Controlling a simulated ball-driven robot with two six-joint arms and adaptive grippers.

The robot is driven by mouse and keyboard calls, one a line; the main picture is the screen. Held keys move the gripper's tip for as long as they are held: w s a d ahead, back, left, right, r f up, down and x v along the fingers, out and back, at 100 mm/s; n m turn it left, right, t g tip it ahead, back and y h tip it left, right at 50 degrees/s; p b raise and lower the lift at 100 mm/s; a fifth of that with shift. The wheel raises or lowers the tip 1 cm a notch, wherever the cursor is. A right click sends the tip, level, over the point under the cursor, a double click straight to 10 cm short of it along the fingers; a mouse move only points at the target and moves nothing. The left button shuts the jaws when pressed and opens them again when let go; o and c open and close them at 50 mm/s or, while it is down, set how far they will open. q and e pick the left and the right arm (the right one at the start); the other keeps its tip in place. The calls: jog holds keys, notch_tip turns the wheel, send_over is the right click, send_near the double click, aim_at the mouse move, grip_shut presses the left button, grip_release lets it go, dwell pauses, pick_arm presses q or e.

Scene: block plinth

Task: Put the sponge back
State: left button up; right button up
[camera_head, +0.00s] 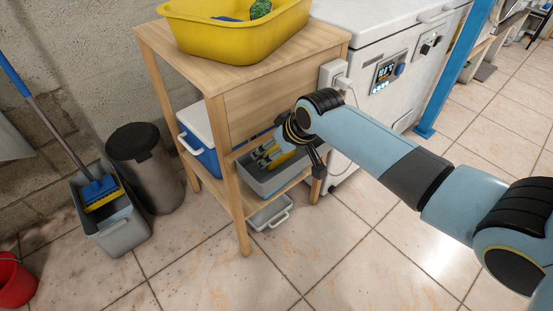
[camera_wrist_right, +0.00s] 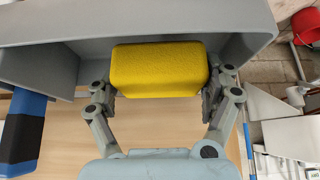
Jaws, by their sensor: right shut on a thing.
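A yellow sponge (camera_wrist_right: 160,70) is held crosswise between the two fingers of my right gripper (camera_wrist_right: 158,92) in the right wrist view. The gripper is shut on its two ends. In the head view the right gripper (camera_head: 268,160) reaches into the wooden stand's lower shelf, at the grey bin (camera_head: 262,188). Its arm covers part of it. The sponge overlaps the grey bin (camera_wrist_right: 230,22) in the wrist view; I cannot tell whether it is inside or just above the bin. My left gripper is not in view.
A blue and white box (camera_head: 196,143) stands left of the bin. A yellow tub (camera_head: 225,42) is on the stand's top (camera_head: 300,55). A white freezer (camera_head: 385,40) stands close on the right. A dark trash can (camera_head: 145,165) and a grey mop bucket (camera_head: 120,228) stand left.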

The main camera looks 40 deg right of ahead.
jog(key=shift+f+b, duration=0.35)
jog(key=shift+f, duration=1.05)
jog(key=shift+f, duration=0.1)
jog(key=o, duration=0.9)
